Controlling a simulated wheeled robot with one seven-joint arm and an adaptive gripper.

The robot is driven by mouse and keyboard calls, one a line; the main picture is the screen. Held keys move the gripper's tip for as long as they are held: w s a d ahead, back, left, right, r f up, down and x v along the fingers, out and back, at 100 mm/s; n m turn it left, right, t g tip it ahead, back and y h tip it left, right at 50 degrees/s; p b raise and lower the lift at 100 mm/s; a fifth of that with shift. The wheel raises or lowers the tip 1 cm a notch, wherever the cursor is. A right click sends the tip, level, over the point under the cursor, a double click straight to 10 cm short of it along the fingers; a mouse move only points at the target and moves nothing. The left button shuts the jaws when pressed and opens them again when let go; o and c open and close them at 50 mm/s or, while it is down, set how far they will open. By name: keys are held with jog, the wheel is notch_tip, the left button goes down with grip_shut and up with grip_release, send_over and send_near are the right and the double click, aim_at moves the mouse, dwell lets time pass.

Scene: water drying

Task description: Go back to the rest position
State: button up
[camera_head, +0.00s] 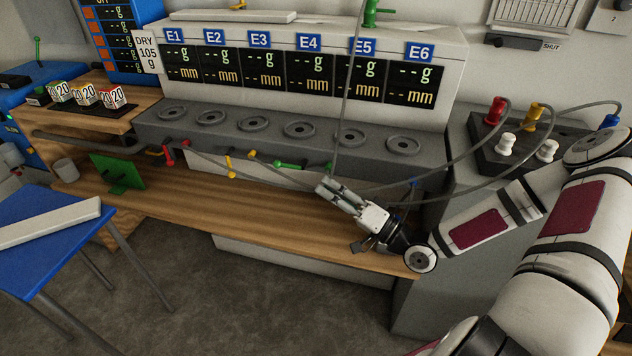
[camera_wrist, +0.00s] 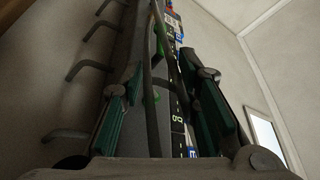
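My gripper (camera_head: 326,187) is over the right part of the wooden bench (camera_head: 230,203), in front of the grey burner ledge and below the E5 place. Its fingers point up and to the left in the head view. In the wrist view my gripper (camera_wrist: 158,62) has its two green-padded fingers apart, with nothing held between them. Dark hoses (camera_wrist: 157,35) run through the view between and beyond the fingers; I cannot tell whether they touch. My arm reaches in from the right, bent low at the wrist.
A grey ledge (camera_head: 223,133) with several round plates runs behind, under the display panel (camera_head: 250,75). Grey hoses (camera_head: 450,190) cross near my arm to coloured fittings at right. A green stand (camera_head: 118,172) and a cup (camera_head: 66,169) are at left. A blue table (camera_head: 50,248) stands front left.

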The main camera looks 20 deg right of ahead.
jog(key=shift+s+d+f, duration=0.1)
jog(key=shift+s+d, duration=0.1)
jog(key=shift+s, duration=0.15)
dwell(0.3)
